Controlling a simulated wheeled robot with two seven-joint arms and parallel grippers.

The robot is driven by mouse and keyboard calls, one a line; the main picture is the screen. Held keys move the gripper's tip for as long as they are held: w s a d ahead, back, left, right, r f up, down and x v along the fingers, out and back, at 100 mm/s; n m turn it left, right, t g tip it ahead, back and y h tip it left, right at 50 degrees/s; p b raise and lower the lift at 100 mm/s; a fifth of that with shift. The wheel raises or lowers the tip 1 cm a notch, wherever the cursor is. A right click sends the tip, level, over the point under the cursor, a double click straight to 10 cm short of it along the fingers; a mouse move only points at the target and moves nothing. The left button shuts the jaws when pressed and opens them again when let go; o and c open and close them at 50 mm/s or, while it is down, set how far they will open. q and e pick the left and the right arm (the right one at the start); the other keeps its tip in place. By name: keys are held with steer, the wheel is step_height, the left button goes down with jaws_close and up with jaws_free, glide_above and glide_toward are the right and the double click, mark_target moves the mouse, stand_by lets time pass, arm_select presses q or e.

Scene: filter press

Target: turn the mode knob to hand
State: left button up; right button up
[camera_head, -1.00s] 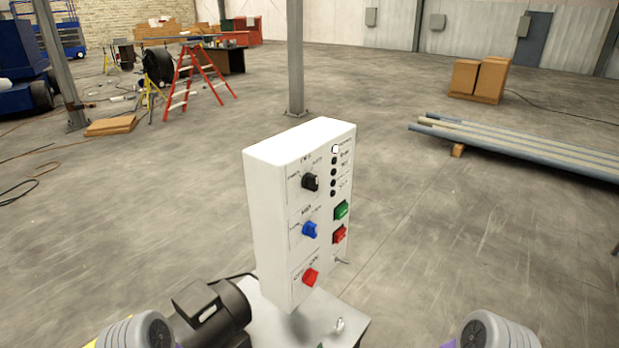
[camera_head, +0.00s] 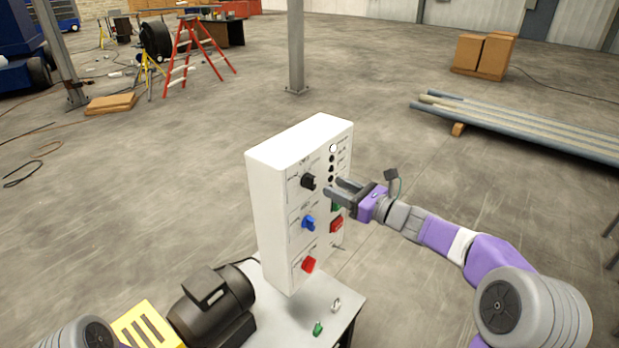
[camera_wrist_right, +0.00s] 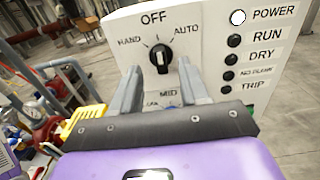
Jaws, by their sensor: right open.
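The mode knob (camera_head: 308,182) is the black top knob on the white control box (camera_head: 268,215). In the right wrist view the knob (camera_wrist_right: 160,60) sits under OFF, with HAND to its left and AUTO to its right; its white mark points up at OFF. My right gripper (camera_head: 336,187) is open and empty, in front of the panel just right of the knob in the head view. In the wrist view its fingers (camera_wrist_right: 160,75) show one on each side of the knob, apart from it. My left gripper is out of view.
Below are a blue knob (camera_head: 309,223) and a red knob (camera_head: 309,265). A column of lamps (camera_wrist_right: 234,62) and a red button (camera_head: 336,224) are on the right side of the panel. A dark motor (camera_head: 212,303) stands left of the box.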

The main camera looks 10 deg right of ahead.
mark_target(315, 179)
steer(key=p+x, duration=0.1)
steer(key=x, duration=0.6)
steer(key=shift+f, duration=0.15)
steer(key=shift+s, duration=0.1)
jaws_close()
